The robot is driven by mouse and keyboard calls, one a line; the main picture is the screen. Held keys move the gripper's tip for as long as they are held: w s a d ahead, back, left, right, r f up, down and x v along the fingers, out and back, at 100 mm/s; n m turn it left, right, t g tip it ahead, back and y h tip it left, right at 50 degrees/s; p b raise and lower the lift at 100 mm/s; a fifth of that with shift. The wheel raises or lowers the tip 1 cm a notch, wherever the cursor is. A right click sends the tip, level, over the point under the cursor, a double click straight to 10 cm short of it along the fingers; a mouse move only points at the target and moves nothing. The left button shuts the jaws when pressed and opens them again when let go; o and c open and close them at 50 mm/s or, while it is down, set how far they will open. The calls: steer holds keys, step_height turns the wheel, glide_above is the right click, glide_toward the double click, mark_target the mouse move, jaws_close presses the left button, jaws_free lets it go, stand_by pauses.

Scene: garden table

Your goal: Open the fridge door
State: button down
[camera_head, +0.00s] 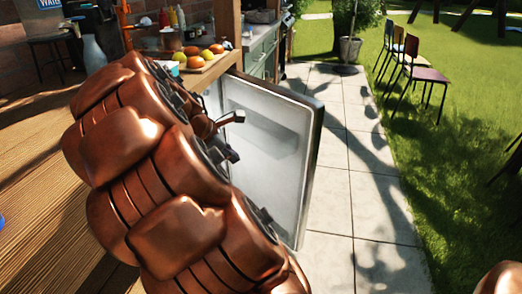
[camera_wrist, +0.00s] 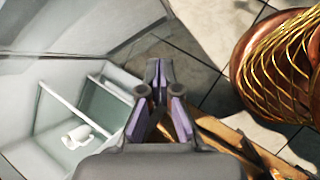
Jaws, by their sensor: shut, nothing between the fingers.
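The fridge door (camera_head: 270,150) stands swung open in the head view, its pale inner panel facing left and its dark edge over the paving. My gripper (camera_head: 228,137) is in front of the inner side of the door, near the fridge opening; whether it touches the door I cannot tell. In the wrist view my gripper (camera_wrist: 158,95) has its two fingers close together with nothing between them. The pale door panel (camera_wrist: 80,25) fills the upper left there. A shelf or bin with a small white item (camera_wrist: 78,136) shows at the lower left. My arm hides most of the fridge body.
A wooden counter (camera_head: 50,200) lies at the left. Fruit (camera_head: 195,60) and bottles stand on the worktop behind. Cabinets (camera_head: 262,52) continue beyond the door. Paving (camera_head: 345,190) right of the door is clear; chairs (camera_head: 420,75) stand farther off by the grass.

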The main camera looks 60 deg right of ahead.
mark_target(277, 144)
steer(key=w+d+n+h, duration=0.25)
steer(key=d+n, duration=0.25)
steer(key=d, duration=0.5)
steer(key=b+x, duration=0.2)
steer(key=x, duration=0.8)
steer(key=shift+w+a+f+g+b, duration=0.2)
steer(key=shift+f+g+b, duration=0.1)
steer(key=shift+b, duration=0.1)
steer(key=shift+y, duration=0.25)
